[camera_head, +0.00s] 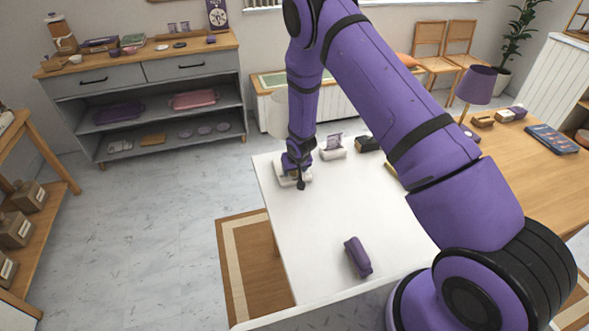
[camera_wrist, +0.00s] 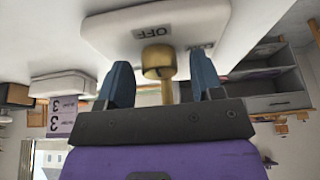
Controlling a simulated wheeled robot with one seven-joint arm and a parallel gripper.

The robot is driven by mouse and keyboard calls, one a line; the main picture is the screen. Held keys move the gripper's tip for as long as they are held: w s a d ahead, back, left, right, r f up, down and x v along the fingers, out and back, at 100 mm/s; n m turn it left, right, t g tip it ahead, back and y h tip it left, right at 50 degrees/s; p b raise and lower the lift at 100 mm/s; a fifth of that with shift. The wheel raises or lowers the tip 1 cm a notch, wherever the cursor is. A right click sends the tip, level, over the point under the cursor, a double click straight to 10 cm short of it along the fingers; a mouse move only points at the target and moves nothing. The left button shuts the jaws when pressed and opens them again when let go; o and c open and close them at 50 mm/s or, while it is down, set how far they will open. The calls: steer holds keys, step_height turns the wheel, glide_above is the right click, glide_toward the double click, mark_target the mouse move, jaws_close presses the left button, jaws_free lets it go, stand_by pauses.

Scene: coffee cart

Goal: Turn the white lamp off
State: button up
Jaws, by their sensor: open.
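The white lamp's shade (camera_head: 277,112) shows partly behind my arm in the head view, and its base (camera_head: 286,182) is at the far left edge of the white table. In the wrist view, the lamp's white base (camera_wrist: 105,28) appears upside down. It carries an OFF label (camera_wrist: 152,32) and a brass knob (camera_wrist: 158,62); a second label beside the knob is unreadable. My gripper (camera_wrist: 162,82) is open, with one finger on each side of the knob and gaps visible. In the head view, my gripper (camera_head: 298,180) is at the lamp base. Whether the lamp is lit is unclear.
A white stand with a purple number card (camera_head: 333,148) is just right of the lamp, with a dark box (camera_head: 367,144) beyond. A purple object (camera_head: 357,257) lies near the front of the white table (camera_head: 315,225). A purple-shaded lamp (camera_head: 477,85) stands on the wooden table.

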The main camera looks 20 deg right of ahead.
steer(key=shift+s+r, duration=0.1)
steer(key=shift+r, duration=0.2)
steer(key=shift+v, duration=1.1)
steer(key=s, duration=1.2)
steer(key=shift+s+d, duration=0.1)
steer(key=shift+r, duration=0.15)
